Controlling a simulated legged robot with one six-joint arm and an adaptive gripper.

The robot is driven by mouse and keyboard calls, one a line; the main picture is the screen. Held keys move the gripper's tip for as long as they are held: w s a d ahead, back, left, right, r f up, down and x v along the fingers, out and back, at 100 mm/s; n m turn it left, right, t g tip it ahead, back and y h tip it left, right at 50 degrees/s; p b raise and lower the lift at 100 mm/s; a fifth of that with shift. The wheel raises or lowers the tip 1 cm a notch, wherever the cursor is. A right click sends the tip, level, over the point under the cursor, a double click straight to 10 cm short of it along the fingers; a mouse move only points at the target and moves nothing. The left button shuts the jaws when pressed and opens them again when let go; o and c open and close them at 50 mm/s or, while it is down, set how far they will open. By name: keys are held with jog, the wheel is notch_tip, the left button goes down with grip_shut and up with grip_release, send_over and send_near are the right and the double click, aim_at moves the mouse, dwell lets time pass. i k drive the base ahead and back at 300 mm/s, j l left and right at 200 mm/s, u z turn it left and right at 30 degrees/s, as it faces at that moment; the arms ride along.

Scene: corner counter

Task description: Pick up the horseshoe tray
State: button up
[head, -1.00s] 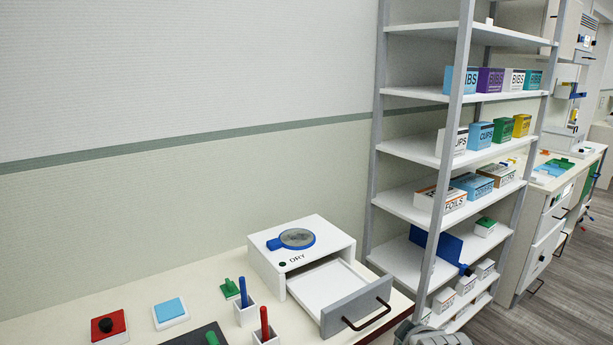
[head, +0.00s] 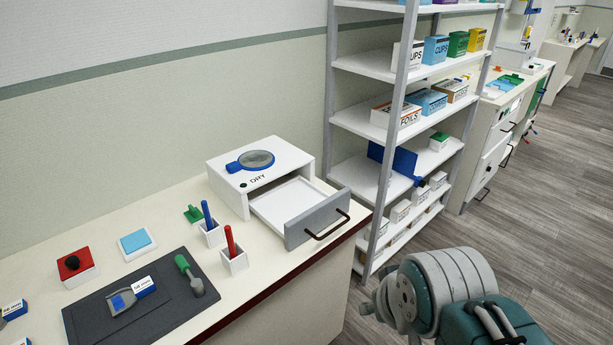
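I cannot make out a clear horseshoe-shaped tray in the head view. A dark blue panel-like object (head: 394,160) stands on a lower level of the shelf rack, but its full shape is partly hidden by a rack post. Small blue and green items (head: 503,84) lie on the far counter, too small to tell apart. My gripper is not in view; only part of my arm shows at the lower right.
The near counter (head: 190,292) holds a white DRY box (head: 226,180) with its drawer (head: 318,218) pulled out, a dark mat (head: 85,321), a red block (head: 75,267) and pen holders (head: 235,262). Open floor (head: 500,230) lies right of the shelf rack (head: 329,100).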

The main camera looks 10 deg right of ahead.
aim_at(120, 301)
jog(key=u, duration=1.55)
jog(key=i+j+z, duration=0.45)
jog(key=i+j, duration=0.1)
jog(key=i, duration=0.1)
